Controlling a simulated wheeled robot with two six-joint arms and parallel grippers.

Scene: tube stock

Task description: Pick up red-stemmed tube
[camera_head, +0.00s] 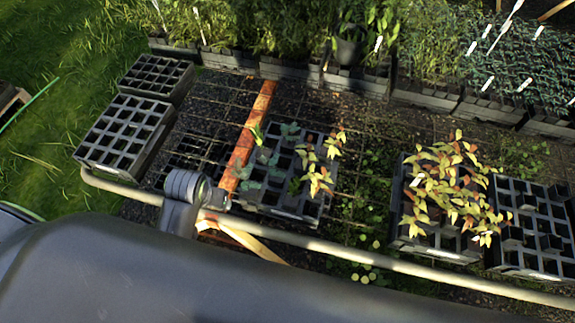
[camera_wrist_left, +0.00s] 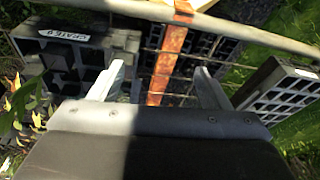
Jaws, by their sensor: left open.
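No stem colour can be made out, so I cannot tell which tube is red-stemmed. In the head view the middle crate (camera_head: 290,213) holds several seedlings, some blue-green (camera_head: 290,131), some yellow with reddish leaves (camera_head: 318,178). The right crate (camera_head: 437,250) is full of yellow-orange-leaved plants (camera_head: 450,185). My left gripper (camera_wrist_left: 158,82) is open in the left wrist view, with nothing between its fingers. A dark crate (camera_wrist_left: 75,58) with a white label lies beyond its left finger, and leafy plants (camera_wrist_left: 18,105) show at the left edge. My right gripper is not in view.
A pale rail (camera_head: 375,262) runs along the bench front, and a rusty orange bar (camera_head: 246,135) crosses the mesh. Emptyish crates stand at left (camera_head: 125,135) and far right (camera_head: 540,225). Planted trays (camera_head: 290,72) line the back. My arm covers the lower left.

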